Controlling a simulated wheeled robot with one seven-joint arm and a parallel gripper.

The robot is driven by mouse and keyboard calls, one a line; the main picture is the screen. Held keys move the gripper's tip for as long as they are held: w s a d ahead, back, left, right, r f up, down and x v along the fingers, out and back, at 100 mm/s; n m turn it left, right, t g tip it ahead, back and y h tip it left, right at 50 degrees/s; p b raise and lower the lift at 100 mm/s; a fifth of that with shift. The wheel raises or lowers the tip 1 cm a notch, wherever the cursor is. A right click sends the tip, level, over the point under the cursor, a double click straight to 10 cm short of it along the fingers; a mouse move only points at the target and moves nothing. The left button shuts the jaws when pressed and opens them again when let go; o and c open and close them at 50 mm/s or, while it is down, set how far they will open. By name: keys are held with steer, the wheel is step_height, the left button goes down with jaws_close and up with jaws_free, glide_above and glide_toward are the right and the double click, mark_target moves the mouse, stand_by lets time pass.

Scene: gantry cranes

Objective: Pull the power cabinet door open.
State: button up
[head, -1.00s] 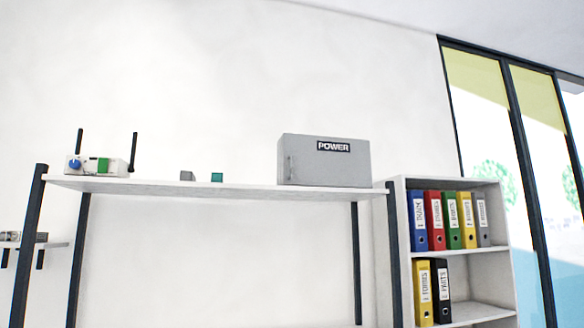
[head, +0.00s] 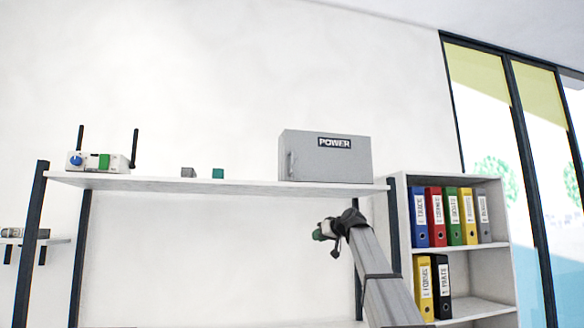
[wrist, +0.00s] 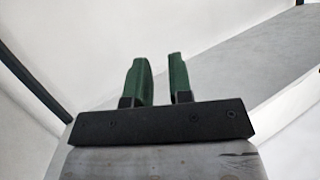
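The grey power cabinet (head: 325,163) stands on the right part of the white shelf (head: 235,185), under a black "POWER" label. Its door looks shut, and a thin handle (head: 290,163) shows at the left of its front. My gripper (head: 318,234) is below the shelf, to the lower right of the handle and apart from the cabinet. In the wrist view my gripper's two green fingers (wrist: 161,75) are apart with a gap between them and nothing held. The cabinet cannot be made out in the wrist view.
A device with antennas (head: 98,161) stands at the shelf's left end. A grey block (head: 188,172) and a teal block (head: 218,173) lie mid-shelf. A bookcase with several binders (head: 445,216) stands at the right. A dark shelf post (head: 393,225) rises beside my arm.

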step_height(320, 180, up, 16)
steer(key=s+a+n+y, duration=0.1)
steer(key=s+n+y, duration=0.1)
steer(key=n+t+y, duration=0.1)
steer(key=y, duration=0.1)
glide_toward(292, 171)
step_height(292, 171, up, 4)
steer(key=x, duration=1)
steer(key=shift+w+f, duration=0.1)
steer(key=shift+w, duration=0.2)
jaws_close()
